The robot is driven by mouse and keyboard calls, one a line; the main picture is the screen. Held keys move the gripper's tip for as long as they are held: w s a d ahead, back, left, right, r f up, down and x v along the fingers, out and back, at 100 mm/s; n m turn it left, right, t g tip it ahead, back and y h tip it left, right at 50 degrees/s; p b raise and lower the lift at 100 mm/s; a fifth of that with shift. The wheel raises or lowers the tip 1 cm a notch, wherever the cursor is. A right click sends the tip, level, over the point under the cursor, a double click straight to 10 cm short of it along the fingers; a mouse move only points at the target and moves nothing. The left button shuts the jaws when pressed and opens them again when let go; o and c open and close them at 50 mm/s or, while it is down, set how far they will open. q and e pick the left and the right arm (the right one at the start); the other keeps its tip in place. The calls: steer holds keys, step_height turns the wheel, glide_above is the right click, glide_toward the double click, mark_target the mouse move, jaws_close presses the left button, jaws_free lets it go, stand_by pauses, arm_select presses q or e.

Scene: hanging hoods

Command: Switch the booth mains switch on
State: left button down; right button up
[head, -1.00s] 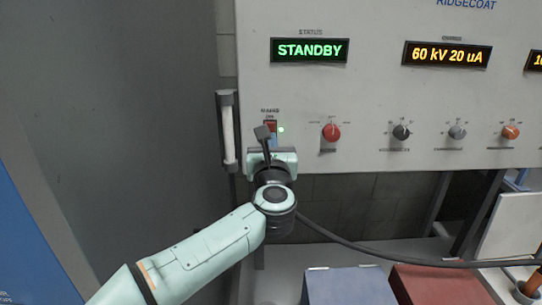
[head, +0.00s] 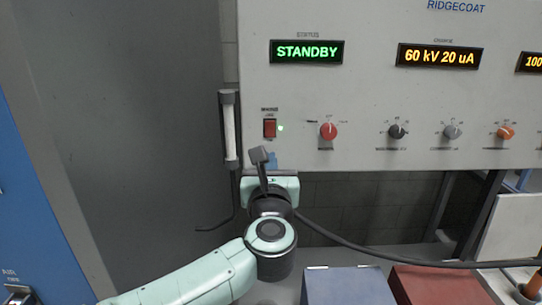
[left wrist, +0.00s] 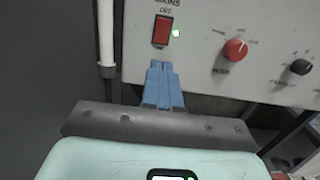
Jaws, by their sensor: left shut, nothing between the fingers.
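The mains switch (head: 270,128) is a red rocker on the grey control panel, at its lower left. A green lamp (head: 281,128) glows just right of it. The switch also shows in the left wrist view (left wrist: 162,30), under the word MAINS, with the lamp lit beside it. The status display (head: 307,52) reads STANDBY in green. My left gripper (head: 272,160) is shut and empty, below the switch and apart from it. Its blue fingers show together in the left wrist view (left wrist: 163,82). My right gripper is not in view.
Red (head: 328,131), black (head: 397,132), grey (head: 452,132) and orange (head: 505,132) knobs line the panel to the right. A white tube in a dark holder (head: 230,128) stands at the panel's left edge. Blue (head: 348,286) and red (head: 440,285) boxes sit below. A dark cable (head: 370,254) crosses underneath.

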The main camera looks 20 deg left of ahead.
arm_select(q)
steer(key=shift+v, duration=2.15)
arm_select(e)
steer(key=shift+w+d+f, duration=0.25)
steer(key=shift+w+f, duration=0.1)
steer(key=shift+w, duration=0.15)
arm_select(q)
steer(key=shift+w, duration=0.1)
